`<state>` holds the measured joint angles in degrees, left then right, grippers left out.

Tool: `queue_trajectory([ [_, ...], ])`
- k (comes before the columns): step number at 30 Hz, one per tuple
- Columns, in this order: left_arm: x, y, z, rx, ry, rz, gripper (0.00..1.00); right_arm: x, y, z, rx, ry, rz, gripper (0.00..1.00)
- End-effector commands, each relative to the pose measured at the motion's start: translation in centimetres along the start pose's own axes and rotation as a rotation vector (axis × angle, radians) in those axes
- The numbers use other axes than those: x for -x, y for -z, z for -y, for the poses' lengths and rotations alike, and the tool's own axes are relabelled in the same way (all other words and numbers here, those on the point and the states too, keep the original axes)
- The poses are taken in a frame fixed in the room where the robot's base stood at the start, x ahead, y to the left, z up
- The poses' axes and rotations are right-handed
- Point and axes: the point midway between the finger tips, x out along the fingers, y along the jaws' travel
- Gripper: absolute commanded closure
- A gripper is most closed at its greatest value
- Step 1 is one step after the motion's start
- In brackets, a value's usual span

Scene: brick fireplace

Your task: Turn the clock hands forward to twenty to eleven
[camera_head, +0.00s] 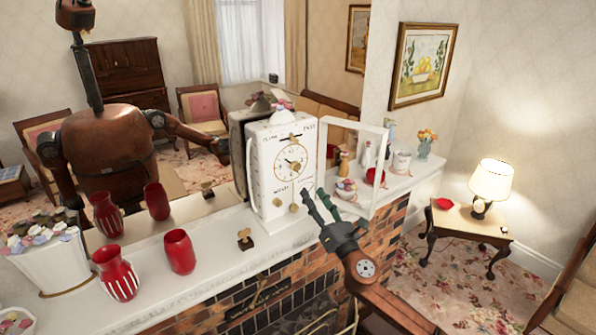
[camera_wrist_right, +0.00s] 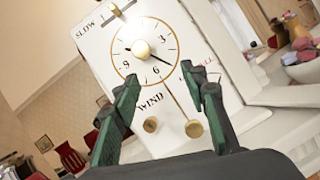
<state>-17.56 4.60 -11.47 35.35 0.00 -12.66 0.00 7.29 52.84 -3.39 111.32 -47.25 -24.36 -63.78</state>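The white clock (camera_head: 284,170) stands upright on the mantel, its hinged door (camera_head: 352,165) swung open to the right. Its round dial (camera_wrist_right: 146,50) faces me, with a gold knob at the centre. In the right wrist view a dark hand points between 4 and 5. A shorter hand seems to point left, near 10. "SLOW" and a lever are above the dial; "WIND" and two gold knobs are below. My right gripper (camera_head: 310,200) is in front of the clock's lower right. Its fingers (camera_wrist_right: 160,75) are apart, with nothing between them. My left gripper is not in view.
Red vases (camera_head: 180,251) and a small brass object (camera_head: 245,240) stand left of the clock on the white mantel (camera_head: 215,265). Ornaments and a flower vase (camera_head: 425,143) are right, beyond the open door. A mirror behind reflects me. A lamp table (camera_head: 455,224) is farther right.

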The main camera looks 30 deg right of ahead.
Motion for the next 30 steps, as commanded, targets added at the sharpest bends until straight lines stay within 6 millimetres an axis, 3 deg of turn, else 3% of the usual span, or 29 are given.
queue_trajectory([
  [5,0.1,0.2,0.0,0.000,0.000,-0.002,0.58,-2.0,-1.9,-2.0,0.171,-0.078,0.017,0.60],
  [18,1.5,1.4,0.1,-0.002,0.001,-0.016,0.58,-8.2,-2.1,-2.5,0.174,-0.079,0.017,0.60],
  [30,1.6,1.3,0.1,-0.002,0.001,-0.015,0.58,-9.4,-1.9,-2.5,0.174,-0.079,0.015,0.60],
])
